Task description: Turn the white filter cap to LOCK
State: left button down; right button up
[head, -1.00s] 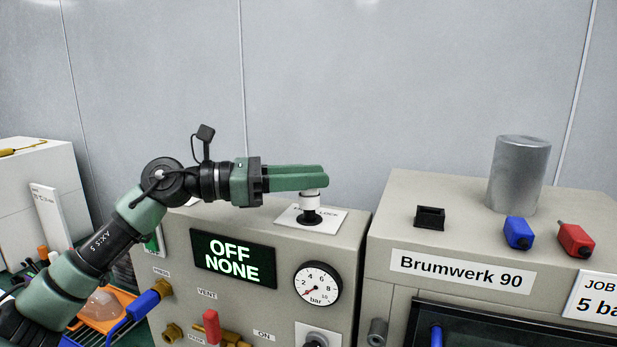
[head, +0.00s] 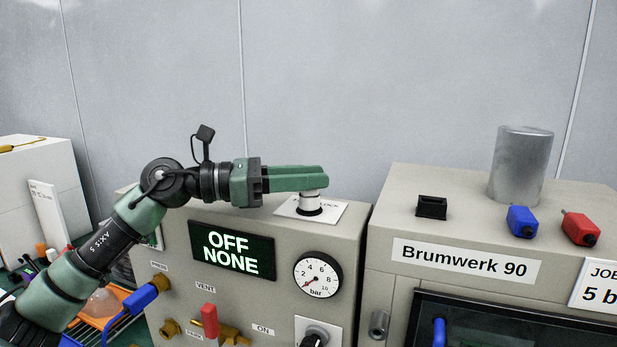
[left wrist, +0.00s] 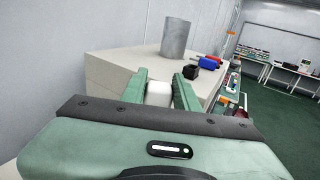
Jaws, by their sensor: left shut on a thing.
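The white filter cap (head: 309,202) sits at the black filter port on top of the grey test box. My left gripper (head: 314,178) is level and shut on the cap from the left. The left wrist view also shows the cap (left wrist: 159,91) between the two green fingers. The fingers hide the cap's top in the head view, so I cannot tell its turn angle. My right gripper is in neither view.
The box front carries a display (head: 232,249) reading OFF NONE, a gauge (head: 318,275) and a red vent lever (head: 209,320). The Brumwerk 90 machine at the right bears a metal cylinder (head: 520,165), a black holder (head: 432,207), and blue (head: 521,221) and red (head: 579,228) plugs.

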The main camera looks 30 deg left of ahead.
pick_arm(q)
jog(key=c, duration=1)
grip_release()
jog(key=shift+o, duration=0.2)
jog(key=shift+s+a+f+b, duration=0.2)
jog(key=shift+a+b, duration=0.05)
jog(key=shift+b, duration=0.2)
jog(key=b+v, duration=0.4)
jog(key=v, duration=0.2)
jog(key=shift+s+a+r, duration=0.1)
jog(key=shift+s+a, duration=0.1)
jog(key=shift+a, duration=0.05)
jog(key=shift+s+a+r, duration=0.15)
jog(key=shift+s+a, duration=0.05)
